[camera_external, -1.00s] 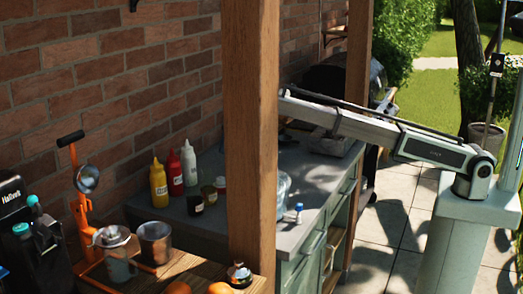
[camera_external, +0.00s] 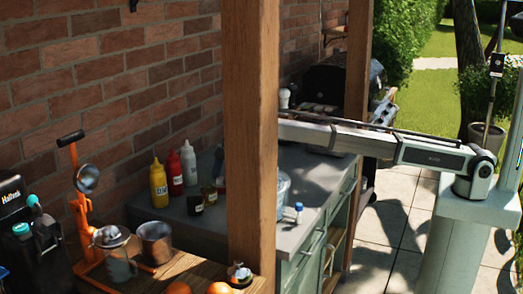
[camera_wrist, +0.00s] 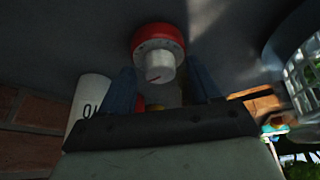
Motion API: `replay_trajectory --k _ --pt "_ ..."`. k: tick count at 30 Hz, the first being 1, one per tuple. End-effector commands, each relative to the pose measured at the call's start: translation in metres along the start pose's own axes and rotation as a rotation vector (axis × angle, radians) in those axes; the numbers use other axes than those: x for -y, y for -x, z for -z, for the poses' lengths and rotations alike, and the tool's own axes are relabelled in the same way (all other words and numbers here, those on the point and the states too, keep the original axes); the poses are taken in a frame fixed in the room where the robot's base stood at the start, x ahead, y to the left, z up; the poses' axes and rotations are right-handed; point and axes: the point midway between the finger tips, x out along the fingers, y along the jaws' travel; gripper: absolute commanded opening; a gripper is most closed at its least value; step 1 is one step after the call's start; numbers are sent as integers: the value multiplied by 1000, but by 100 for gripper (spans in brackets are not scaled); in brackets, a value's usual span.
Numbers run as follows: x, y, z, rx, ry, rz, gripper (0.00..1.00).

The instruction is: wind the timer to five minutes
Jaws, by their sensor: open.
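The timer (camera_wrist: 160,48) shows in the wrist view as a round red body with a white knob (camera_wrist: 160,67), which bears a small red mark. I cannot read its setting. My gripper (camera_wrist: 160,82) is open, with its two dark blue fingers apart below the timer in the picture. The knob lies in line with the gap between them; I cannot tell whether either finger touches it. In the external view the wooden post hides my gripper, and I cannot make out the timer there.
A white container with dark letters (camera_wrist: 88,98) stands left of the fingers in the wrist view. A white basket (camera_wrist: 305,78) is at the right. In the external view, a wooden post (camera_external: 250,130) stands before the grey counter (camera_external: 205,232); sauce bottles (camera_external: 174,173) stand at its left.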

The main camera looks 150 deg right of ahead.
Motion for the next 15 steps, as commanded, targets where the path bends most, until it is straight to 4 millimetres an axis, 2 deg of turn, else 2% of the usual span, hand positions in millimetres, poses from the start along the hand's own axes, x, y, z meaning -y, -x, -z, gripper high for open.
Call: replay_trajectory --k 2,15 --pt "0 0 0 0 0 0 62" --pt "0 0 0 0 0 0 20"
